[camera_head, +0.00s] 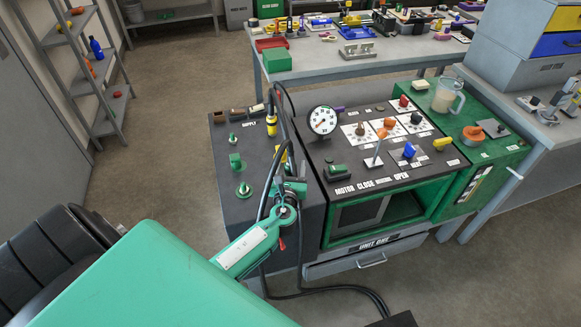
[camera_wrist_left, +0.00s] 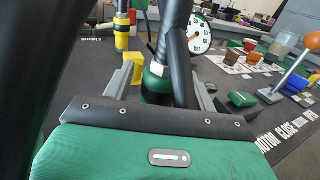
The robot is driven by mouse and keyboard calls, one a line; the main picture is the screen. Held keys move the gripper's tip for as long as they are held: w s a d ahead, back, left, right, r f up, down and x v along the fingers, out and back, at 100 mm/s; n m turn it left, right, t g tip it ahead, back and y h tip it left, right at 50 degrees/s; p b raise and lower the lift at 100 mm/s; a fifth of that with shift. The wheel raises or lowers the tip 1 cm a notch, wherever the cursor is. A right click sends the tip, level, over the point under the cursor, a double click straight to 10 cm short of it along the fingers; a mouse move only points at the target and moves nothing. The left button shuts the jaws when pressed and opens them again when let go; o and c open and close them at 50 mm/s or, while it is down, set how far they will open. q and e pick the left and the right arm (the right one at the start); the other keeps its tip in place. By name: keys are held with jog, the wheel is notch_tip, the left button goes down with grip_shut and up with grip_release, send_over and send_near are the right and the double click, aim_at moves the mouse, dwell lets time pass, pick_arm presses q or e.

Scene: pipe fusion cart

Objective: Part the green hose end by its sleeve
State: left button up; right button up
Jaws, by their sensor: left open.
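The green hose end (camera_wrist_left: 157,82) stands between the fingers of my left gripper (camera_wrist_left: 160,88) in the left wrist view, with a dark hose rising from it. The fingers lie on either side of it, open. Whether they touch its sleeve I cannot tell. In the head view my left gripper (camera_head: 289,190) is over the right part of the dark supply panel (camera_head: 232,205), and it largely hides the green hose end. My right gripper is not in view.
A yellow hose end (camera_head: 271,124) stands at the panel's back, also in the left wrist view (camera_wrist_left: 122,30). Black hoses loop close around my gripper. A gauge (camera_head: 322,120), an orange-knobbed lever (camera_head: 381,134) and a green switch (camera_head: 339,172) are to the right.

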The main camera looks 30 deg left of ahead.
aim_at(290, 156)
pick_arm(q)
jog(key=shift+c, duration=0.4)
grip_shut()
jog(key=shift+r, duration=0.1)
jog(key=shift+r+p, duration=2.9)
jog(key=shift+r, duration=0.1)
notch_tip(290, 156, up, 9)
jog(key=p, duration=0.8)
jog(key=shift+p, duration=0.35)
